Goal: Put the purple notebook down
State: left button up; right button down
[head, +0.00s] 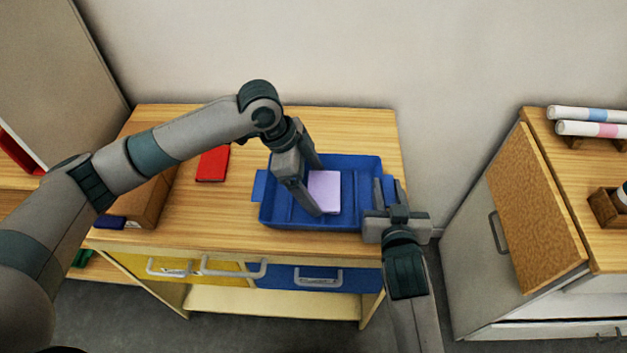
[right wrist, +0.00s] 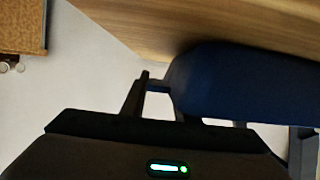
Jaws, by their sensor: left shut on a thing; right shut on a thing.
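The purple notebook (head: 326,188) is a pale purple rectangle over the inside of the blue tray (head: 282,216). My left gripper (head: 314,188) reaches down into the tray from above and is shut on the notebook's left side. I cannot tell whether the notebook touches the tray floor. My right gripper (head: 385,192) is shut on the tray's right end, at its handle. The right wrist view shows the tray's dark blue wall (right wrist: 225,85) and the handle (right wrist: 157,87) by a finger of my right gripper (right wrist: 165,100).
The tray stands on a wooden table (head: 345,120). A red book (head: 213,164) lies left of it, and a brown box (head: 150,205) with a dark blue item (head: 110,222) is further left. A cabinet (head: 465,250) with paper rolls (head: 590,129) stands at right, across a gap.

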pick_arm(q)
jog(key=shift+f, duration=0.25)
jog(key=o, duration=1)
jog(key=shift+f, duration=0.1)
jog(key=shift+r, duration=0.2)
jog(key=shift+a+r, duration=0.1)
jog(key=shift+r, duration=0.5)
jog(key=v, duration=1.1)
jog(key=shift+r, duration=0.25)
pick_arm(e)
jog(key=c, duration=1.3)
grip_release()
